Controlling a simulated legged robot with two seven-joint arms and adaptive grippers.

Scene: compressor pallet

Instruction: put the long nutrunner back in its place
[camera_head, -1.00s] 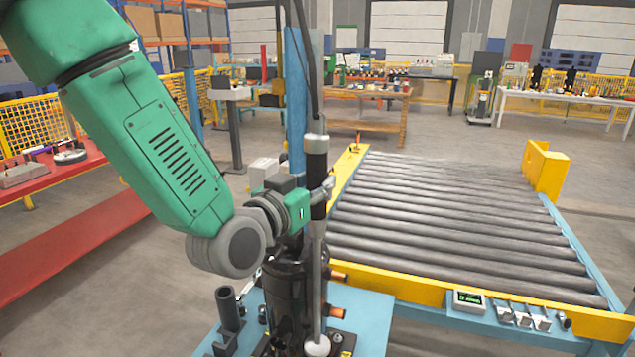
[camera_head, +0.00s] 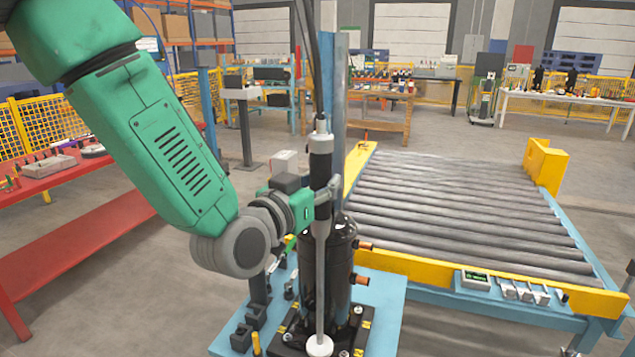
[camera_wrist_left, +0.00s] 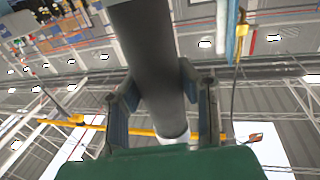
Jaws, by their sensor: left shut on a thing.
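The long nutrunner (camera_head: 320,165) hangs upright from a cable, with a black and silver upper body and a thin grey shaft ending in a pale round tip. My left gripper (camera_head: 329,192) is shut on its body. In the left wrist view, the nutrunner (camera_wrist_left: 145,45) is a dark cylinder between the two fingers (camera_wrist_left: 157,88). The shaft passes in front of the black compressor (camera_head: 340,262); whether the tip touches anything is unclear. A dark upright holder (camera_head: 257,300) stands left of the compressor, partly behind my arm. My right gripper is not in view.
The compressor stands on a blue pallet (camera_head: 388,318). A roller conveyor (camera_head: 460,205) with yellow end rails lies to the right. A blue-grey post (camera_head: 340,95) rises behind the nutrunner. A red bench (camera_head: 100,215) is at the left. Open floor lies beyond.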

